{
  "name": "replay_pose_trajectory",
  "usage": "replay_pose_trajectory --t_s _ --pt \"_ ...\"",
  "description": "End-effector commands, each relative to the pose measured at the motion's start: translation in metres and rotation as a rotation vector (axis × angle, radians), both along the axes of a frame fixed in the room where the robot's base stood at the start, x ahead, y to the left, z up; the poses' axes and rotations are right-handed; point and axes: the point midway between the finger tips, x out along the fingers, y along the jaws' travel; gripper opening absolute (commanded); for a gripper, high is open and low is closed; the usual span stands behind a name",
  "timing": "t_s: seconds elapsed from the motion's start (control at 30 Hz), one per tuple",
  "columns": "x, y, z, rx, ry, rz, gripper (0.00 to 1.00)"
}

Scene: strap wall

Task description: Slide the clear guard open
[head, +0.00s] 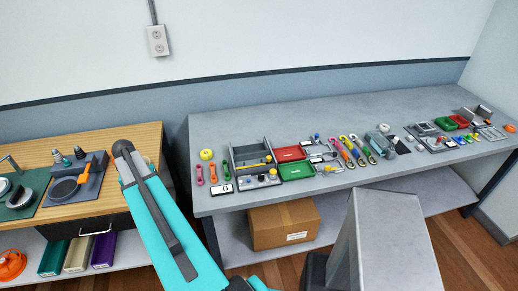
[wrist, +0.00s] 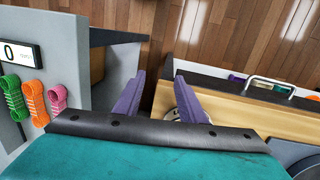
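I cannot pick out a clear guard in either view. The small devices on the grey bench (head: 300,112) are too small in the head view to tell whether one has a clear cover. My gripper (wrist: 159,76) shows in the wrist view with its two purple fingers apart and nothing between them. It points down over the gap between the grey bench and the wooden bench, with floor seen beyond the fingers.
A display reading 0 (wrist: 20,55) and green, orange and pink cord bundles (wrist: 34,101) lie at the grey bench's end. A red tray (head: 289,154) and green tray (head: 297,171) stand farther right. The wooden bench (head: 120,139) is left. A cardboard box (head: 283,226) sits below.

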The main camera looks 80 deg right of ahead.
Motion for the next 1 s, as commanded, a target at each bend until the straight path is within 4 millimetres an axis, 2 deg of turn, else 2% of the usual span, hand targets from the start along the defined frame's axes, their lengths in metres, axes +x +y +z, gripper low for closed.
replay_pose_trajectory --t_s 0.03,0.1,0.27,0.47,0.7,0.87,1.0 --pt "-0.005 -0.021 0.018 -0.009 -0.004 -0.041 0.37" --pt "-0.016 -0.044 0.032 -0.017 -0.005 -0.098 0.37" --pt "-0.050 -0.095 0.054 -0.028 0.004 -0.232 0.37" --pt "-0.103 -0.154 0.077 -0.035 0.024 -0.408 0.37" --pt "-0.178 -0.216 0.106 -0.042 0.048 -0.618 0.37" --pt "-0.234 -0.251 0.127 -0.046 0.066 -0.761 0.37" --pt "-0.287 -0.278 0.146 -0.049 0.080 -0.883 0.37"
